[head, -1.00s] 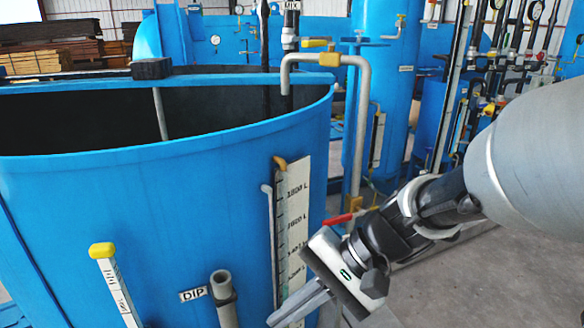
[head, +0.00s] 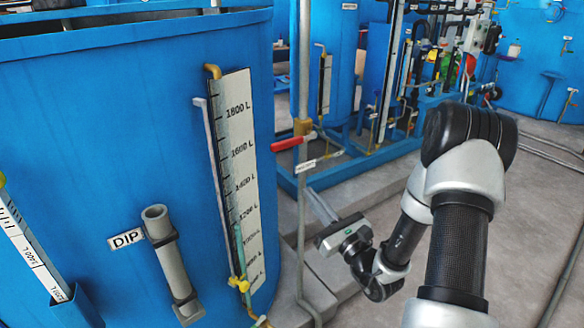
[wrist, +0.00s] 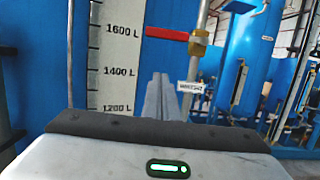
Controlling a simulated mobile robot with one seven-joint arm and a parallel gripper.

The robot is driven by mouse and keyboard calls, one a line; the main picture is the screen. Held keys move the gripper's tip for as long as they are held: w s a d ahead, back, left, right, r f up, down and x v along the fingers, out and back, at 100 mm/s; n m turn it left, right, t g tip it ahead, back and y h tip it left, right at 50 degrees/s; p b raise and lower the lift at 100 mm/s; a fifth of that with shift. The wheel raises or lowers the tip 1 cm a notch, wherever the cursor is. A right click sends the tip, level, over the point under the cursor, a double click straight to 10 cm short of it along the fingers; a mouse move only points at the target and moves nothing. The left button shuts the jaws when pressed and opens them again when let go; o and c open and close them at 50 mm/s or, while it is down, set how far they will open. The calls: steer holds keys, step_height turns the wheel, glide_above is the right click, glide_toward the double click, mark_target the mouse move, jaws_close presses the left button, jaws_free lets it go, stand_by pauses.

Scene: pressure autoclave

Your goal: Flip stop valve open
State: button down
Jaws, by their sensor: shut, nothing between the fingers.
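A red lever handle (head: 293,142) sticks out leftward, roughly level, from a brass valve (head: 303,127) on a grey vertical pipe. A small white label (head: 306,166) hangs just below; I cannot read it. In the wrist view the red lever (wrist: 167,33) lies ahead of and above the fingertips, with the brass valve body (wrist: 198,45) at its right end. My gripper (head: 313,192) is shut and empty, below the lever and slightly right of it in the head view. Its fingers also show in the wrist view (wrist: 160,78). No contact with the lever shows.
A large blue tank (head: 120,120) with a litre scale (head: 240,160) stands at left. A grey DIP pipe (head: 170,255) and a small yellow valve (head: 239,284) sit on its front. Blue vessels and pipework stand behind. The concrete floor (head: 530,200) at right is open.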

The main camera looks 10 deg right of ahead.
mark_target(294, 142)
steer(key=shift+w, duration=0.1)
steer(key=w+a+r, duration=0.3)
steer(key=w+r, duration=0.3)
steer(key=w, duration=0.2)
steer(key=shift+w+a+r+b, duration=0.2)
steer(key=shift+w+a+b, duration=0.2)
steer(key=shift+b, duration=0.05)
steer(key=shift+d+r+p, duration=0.15)
steer(key=shift+r+p, duration=0.05)
steer(key=shift+p, duration=0.1)
